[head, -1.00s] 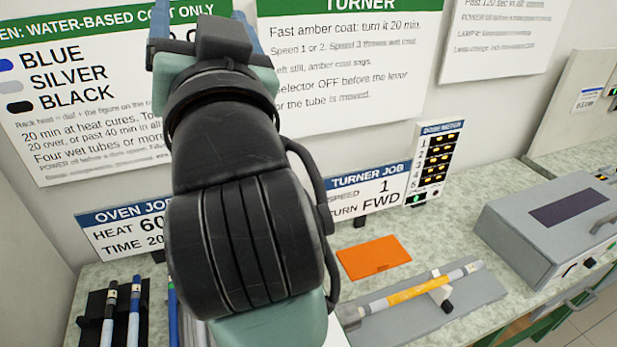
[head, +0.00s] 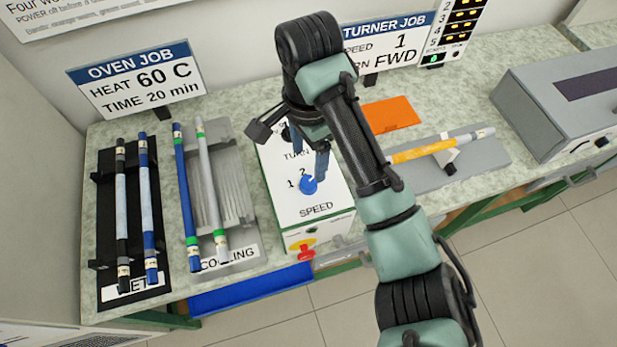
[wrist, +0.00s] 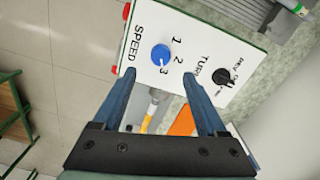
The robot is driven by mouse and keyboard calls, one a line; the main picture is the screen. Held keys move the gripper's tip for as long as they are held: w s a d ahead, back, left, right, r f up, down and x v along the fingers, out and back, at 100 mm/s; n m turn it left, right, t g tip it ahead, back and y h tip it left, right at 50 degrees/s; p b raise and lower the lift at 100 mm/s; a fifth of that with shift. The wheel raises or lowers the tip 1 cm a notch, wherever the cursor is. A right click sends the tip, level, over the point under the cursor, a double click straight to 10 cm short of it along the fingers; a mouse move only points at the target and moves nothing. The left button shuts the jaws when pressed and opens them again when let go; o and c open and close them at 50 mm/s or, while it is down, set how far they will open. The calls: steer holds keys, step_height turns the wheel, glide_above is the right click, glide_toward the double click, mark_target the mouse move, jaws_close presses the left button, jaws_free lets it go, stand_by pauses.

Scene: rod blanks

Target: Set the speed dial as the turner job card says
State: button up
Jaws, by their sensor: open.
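The turner box (head: 318,222) is white, with its top facing up. Its blue speed dial (head: 308,184) has figures around it; it also shows in the wrist view (wrist: 161,54), where 1, 2 and 3 are visible. The dial's pale mark seems to lie toward 3 there, but it is small. The turner job card (head: 390,42) is partly covered by my arm; it reads speed 1 and FWD. My gripper (wrist: 160,72) is open and empty over the box, its fingertips apart from the dial. A black selector knob (wrist: 222,77) sits farther back on the box.
Left of the box are a cooling rack (head: 232,200) and a black rack (head: 104,220), both holding rods. An orange card (head: 390,114) and a grey stand (head: 485,158) with an amber rod lie right. A red button (head: 303,252) is on the box's front.

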mark_target(309, 182)
step_height(309, 182, down, 8)
steer(key=b, duration=0.4)
steer(key=shift+f, duration=0.2)
jaws_close()
